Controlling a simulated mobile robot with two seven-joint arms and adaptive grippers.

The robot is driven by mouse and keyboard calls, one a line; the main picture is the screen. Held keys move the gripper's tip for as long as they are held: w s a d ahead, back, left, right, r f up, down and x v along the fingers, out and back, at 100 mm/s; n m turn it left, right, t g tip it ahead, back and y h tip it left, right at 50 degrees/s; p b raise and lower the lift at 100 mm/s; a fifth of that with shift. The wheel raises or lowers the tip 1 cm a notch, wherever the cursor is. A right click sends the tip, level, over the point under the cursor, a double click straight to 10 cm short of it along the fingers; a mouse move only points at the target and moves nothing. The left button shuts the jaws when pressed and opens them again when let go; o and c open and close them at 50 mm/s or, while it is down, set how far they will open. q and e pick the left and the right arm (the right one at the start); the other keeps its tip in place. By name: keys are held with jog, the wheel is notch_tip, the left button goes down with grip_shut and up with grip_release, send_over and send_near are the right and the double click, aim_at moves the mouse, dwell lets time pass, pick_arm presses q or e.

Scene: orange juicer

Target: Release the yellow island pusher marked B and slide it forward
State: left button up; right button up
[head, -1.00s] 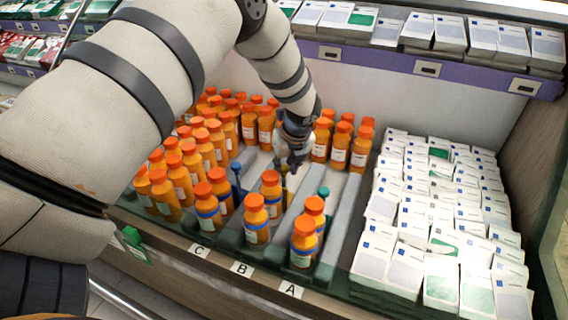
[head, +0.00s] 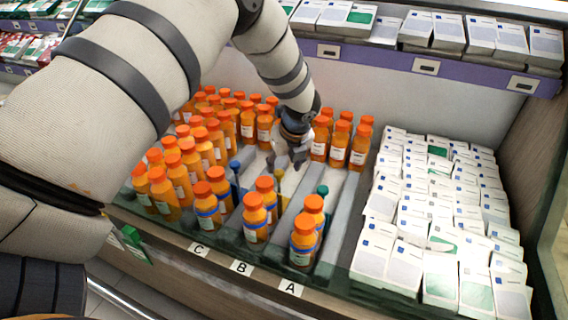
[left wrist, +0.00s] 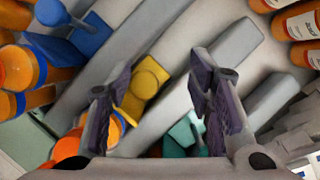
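The yellow pusher (head: 279,181) stands in the middle lane, in line with label B (head: 242,268), behind two orange-capped bottles (head: 255,218). My left gripper (head: 291,160) is just above and behind the pusher. In the left wrist view, the yellow pusher (left wrist: 148,82) shows beside the left-hand finger, which partly covers its edge. The fingers of my left gripper (left wrist: 160,95) are wide apart with nothing held between them. Whether a finger touches the pusher cannot be told. My right gripper is not in view.
A blue pusher (head: 235,167) stands in the lane to the left and a green one (head: 322,190) in the lane to the right. Grey dividers (head: 340,220) separate lanes. Many bottles (head: 203,145) crowd the left; white boxes (head: 440,220) fill the right.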

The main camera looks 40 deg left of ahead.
pick_arm(q)
jog(key=v, duration=1.1)
jog(key=shift+d, duration=0.1)
